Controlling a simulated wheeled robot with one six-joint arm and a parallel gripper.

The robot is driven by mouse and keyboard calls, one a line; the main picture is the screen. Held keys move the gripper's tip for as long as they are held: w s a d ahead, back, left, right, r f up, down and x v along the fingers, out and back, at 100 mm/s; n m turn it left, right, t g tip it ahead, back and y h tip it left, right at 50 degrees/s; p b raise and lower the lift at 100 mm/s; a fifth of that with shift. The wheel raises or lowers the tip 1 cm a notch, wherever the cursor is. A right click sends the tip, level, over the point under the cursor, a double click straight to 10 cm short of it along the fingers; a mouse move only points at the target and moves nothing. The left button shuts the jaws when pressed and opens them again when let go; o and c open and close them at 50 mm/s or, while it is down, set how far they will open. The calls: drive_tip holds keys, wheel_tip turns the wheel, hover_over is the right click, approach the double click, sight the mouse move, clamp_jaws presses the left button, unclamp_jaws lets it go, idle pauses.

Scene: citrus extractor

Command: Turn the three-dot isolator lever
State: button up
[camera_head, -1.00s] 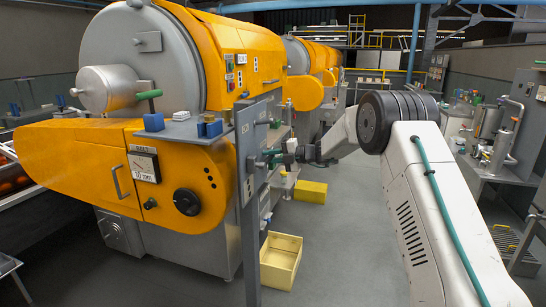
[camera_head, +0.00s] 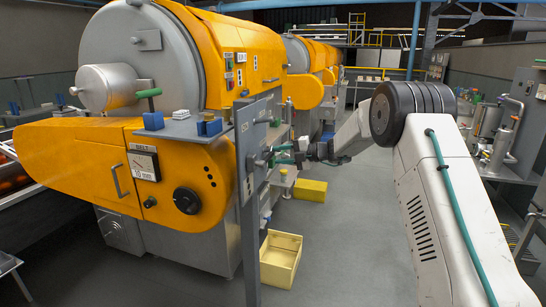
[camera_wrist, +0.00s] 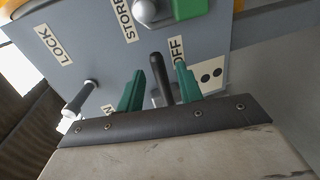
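A grey isolator panel (camera_wrist: 95,40) fills much of the wrist view, with labels reading LOCK, STORE and OFF and another partly hidden. In the head view, my gripper (camera_head: 281,156) is at the right side of the post-mounted panel (camera_head: 244,145).
A metal rod (camera_wrist: 80,98) sticks out at the panel's left, and a rounded metal knob (camera_wrist: 147,12) and green part (camera_wrist: 188,8) are above the lever. A yellow crate (camera_head: 281,260) stands on the floor behind the post (camera_head: 250,245).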

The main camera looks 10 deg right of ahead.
drive_tip(key=v, duration=0.3)
drive_tip(key=shift+s+d, duration=0.15)
drive_tip(key=shift+d, duration=0.1)
drive_tip(key=s+a+f+n+g+h, duration=0.1)
drive_tip(key=s+f+n+g, duration=0.2)
drive_tip(key=s+f+n, duration=0.5)
drive_tip(key=s+r+n+g+h, duration=0.1)
drive_tip(key=s+r+n+h, duration=0.3)
drive_tip(key=s+n, duration=0.7)
drive_tip(key=s+r+n+g+h, duration=0.1)
drive_tip(key=s+r+n+h, duration=0.3)
drive_tip(key=s+n, duration=0.8)
drive_tip(key=s+r+n+g+h, duration=0.1)
drive_tip(key=s+r+n+h, duration=0.3)
drive_tip(key=s+n, duration=0.7)
drive_tip(key=s, duration=1.7)
drive_tip(key=shift+r+g+h, duration=0.3)
drive_tip(key=shift+r+g, duration=0.05)
drive_tip(key=shift+g, duration=0.05)
